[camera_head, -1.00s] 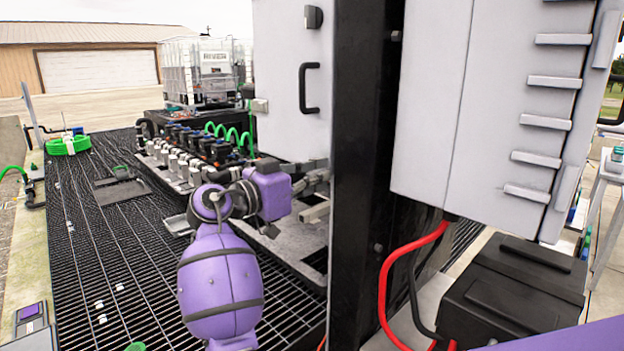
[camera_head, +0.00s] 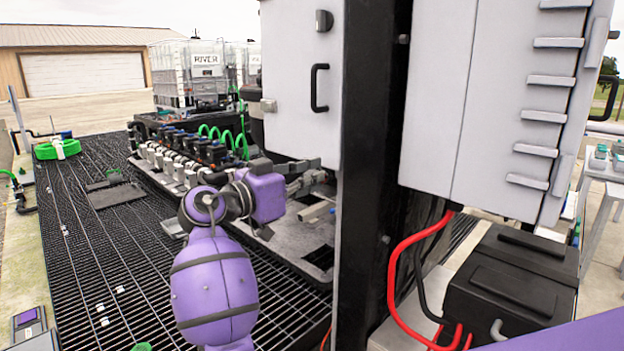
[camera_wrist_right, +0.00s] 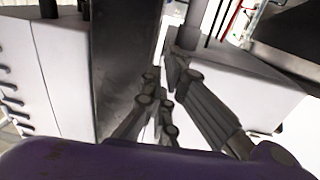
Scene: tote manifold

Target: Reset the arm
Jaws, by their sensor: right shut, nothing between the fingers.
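My right gripper (camera_head: 313,183) is at the end of a purple arm in the head view. It is shut and empty beside the black post (camera_head: 368,170), level with the lower edge of the white cabinet with the black handle (camera_head: 290,100). I cannot tell whether it touches the post. In the right wrist view its grey linkage fingers (camera_wrist_right: 163,85) show in front of the dark post, with nothing held between them. My left gripper is not in view.
A manifold of valves with green hoses (camera_head: 190,155) stands behind the arm on black grating (camera_head: 90,225). A large grey cabinet (camera_head: 480,100) hangs right of the post. Red cables (camera_head: 393,285) and a black box (camera_head: 515,280) are below. A green hose coil (camera_head: 57,149) lies far left.

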